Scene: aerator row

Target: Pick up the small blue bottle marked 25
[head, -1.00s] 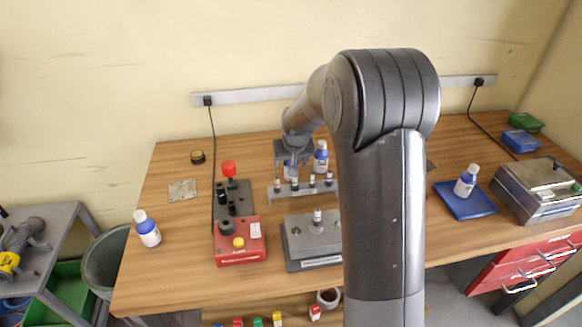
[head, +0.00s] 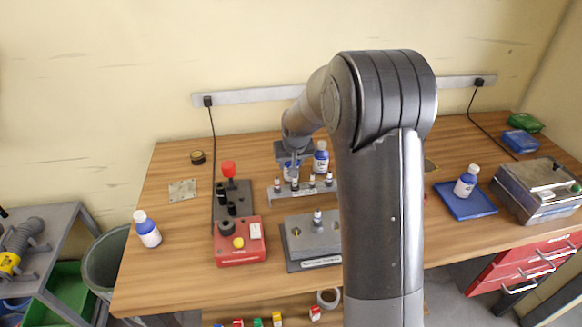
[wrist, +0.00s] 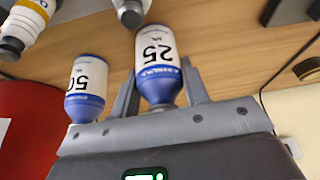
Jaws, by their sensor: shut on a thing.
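The small blue and white bottle marked 25 (wrist: 157,50) is between the fingers of my gripper (wrist: 158,76) in the wrist view, and the gripper is shut on it. In the head view the bottle (head: 291,174) shows partly, below my gripper (head: 294,160) and behind the vial rack. Its base and any gap to the bench cannot be told. A similar blue and white bottle marked 50 (wrist: 86,85) stands beside it, outside the fingers; it also shows in the head view (head: 321,159).
The vial rack (head: 303,193) stands just in front of the held bottle. A red control box (head: 240,243) and a grey fixture (head: 301,243) are nearer. More bottles stand at the left (head: 147,230) and on a blue tray at the right (head: 466,182). The bench's left front is clear.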

